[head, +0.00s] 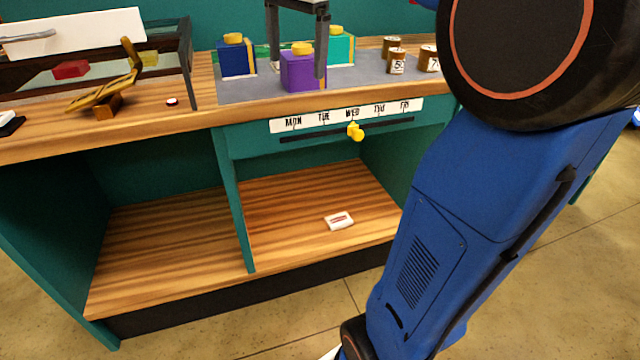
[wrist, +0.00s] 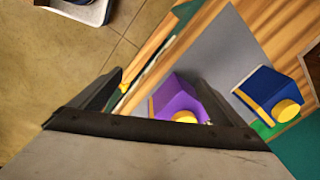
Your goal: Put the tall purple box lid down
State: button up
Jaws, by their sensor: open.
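The purple box (head: 301,75) stands upright on the grey mat at the front of the counter, with a yellow knob (head: 302,48) on top. I cannot make out a seam between its lid and a body. My gripper (head: 297,70) is open above it, one finger on each side of the knob.
A blue box (head: 236,58) stands left of the purple one and a teal box (head: 341,47) behind right. Numbered brown cylinders (head: 397,62) stand further right. A weekday slider with a yellow knob (head: 355,131) is on the counter front. A small white box (head: 339,220) lies on the lower shelf.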

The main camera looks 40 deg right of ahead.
jog(key=s+a+f+n+t, duration=0.1)
jog(key=s+a+f+n, duration=0.3)
jog(key=s+f+n, duration=0.3)
jog(key=s+a+f+n+t, duration=0.2)
jog(key=s+a+f+n, duration=0.3)
jog(key=s+f, duration=1)
notch_tip(320, 180, down, 4)
jog(key=n, duration=0.3)
jog(key=shift+s+a+f, duration=0.15)
jog(key=shift+f, duration=0.05)
